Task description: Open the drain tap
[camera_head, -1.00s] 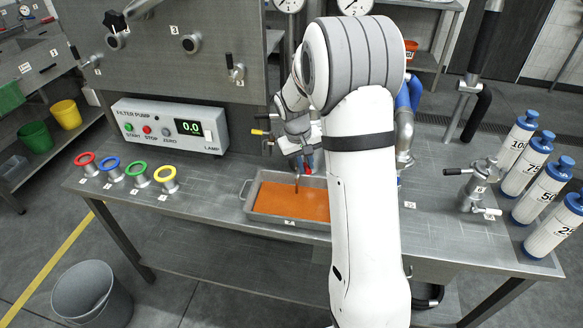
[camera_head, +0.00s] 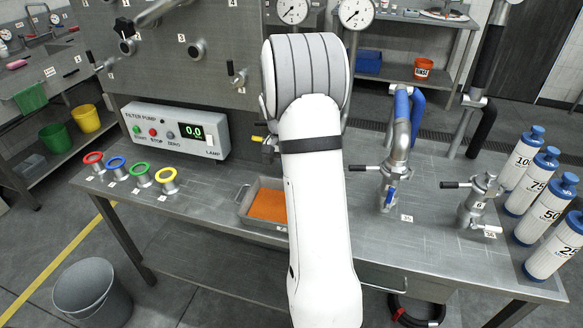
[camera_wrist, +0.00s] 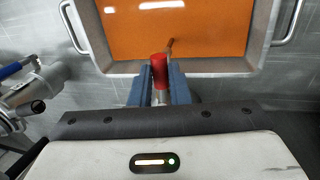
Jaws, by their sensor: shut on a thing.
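In the wrist view, my gripper (camera_wrist: 157,82) has two blue fingers shut on a red cylindrical grip (camera_wrist: 159,66). This looks like a handle tip. A thin brown piece (camera_wrist: 170,45) shows just beyond it, against the orange. I cannot tell whether it is a rod or a stream. The metal tray (camera_wrist: 190,68) holding orange liquid (camera_wrist: 185,30) lies beyond the fingers. In the head view, the tray (camera_head: 240,212) sits on the bench, partly hidden by my arm. My gripper and what it holds are hidden there. A yellow-tipped lever (camera_head: 258,138) shows left of my arm.
The pump box (camera_head: 175,131) reads 0.0. Several coloured rings (camera_head: 143,173) stand to the left. Several filter cartridges (camera_head: 545,205) line the right edge.

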